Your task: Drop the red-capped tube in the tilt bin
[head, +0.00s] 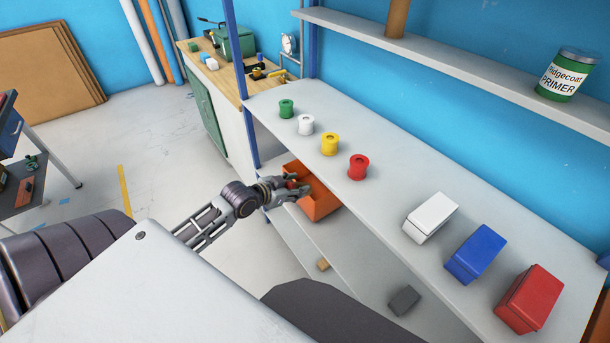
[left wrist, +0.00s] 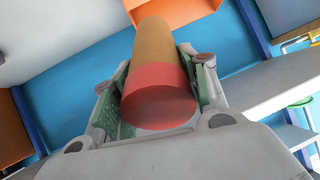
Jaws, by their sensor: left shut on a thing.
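My left gripper (head: 294,188) is shut on the red-capped tube. In the left wrist view the tube (left wrist: 155,50) has a tan body, and its red cap (left wrist: 158,97) faces the camera between the two fingers. In the head view only a small red part of it shows at the fingers. An orange bin (head: 322,204) sits below the upper shelf board, right beside and behind the gripper. Its orange edge also shows at the top of the left wrist view (left wrist: 172,8), beyond the tube's far end. The bin's inside is partly hidden by the fingers. My right gripper is out of view.
The shelf board (head: 385,185) above holds green, white, yellow and red spools (head: 358,167), and white, blue and red boxes (head: 529,299). A lower shelf holds a grey block (head: 404,300). A blue post (head: 243,90) stands left of the bin. Open floor lies left.

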